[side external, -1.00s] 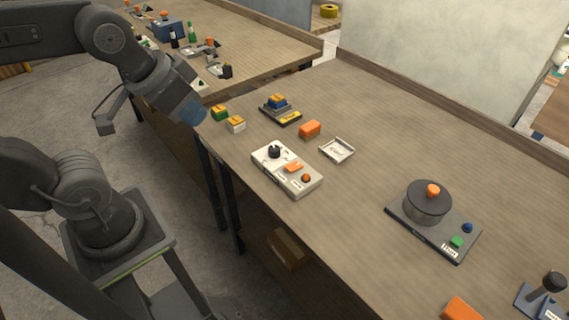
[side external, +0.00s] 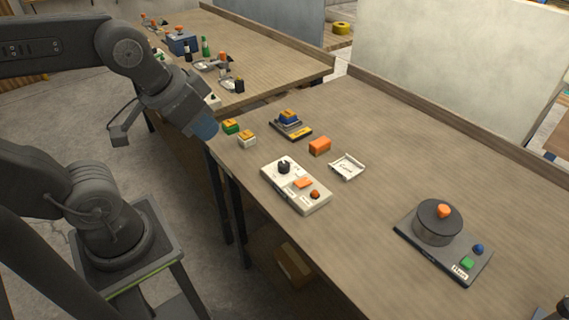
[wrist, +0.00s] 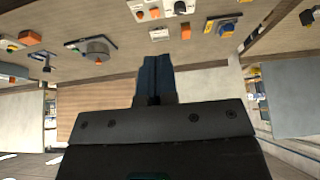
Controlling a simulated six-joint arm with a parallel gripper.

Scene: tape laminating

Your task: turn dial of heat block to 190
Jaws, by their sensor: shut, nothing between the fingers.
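The heat block looks to be the white box (side external: 312,198) on the near part of the table, with a black dial (side external: 284,167) at its far-left end and orange buttons beside it. In the wrist view the white box (wrist: 160,13) and dial (wrist: 180,7) show at the top edge. The dial's numbers are too small to read. My gripper (side external: 205,127) is shut and empty, up and left of the box at the table's edge, clear of the dial. Its blue fingers (wrist: 153,80) are together in the wrist view.
An orange block (side external: 320,146) and a white tray (side external: 347,166) lie behind the box. Small yellow-topped blocks (side external: 247,138) sit near the table's left corner. A grey pot (side external: 438,222) stands on a base at right. Bare table lies between box and pot.

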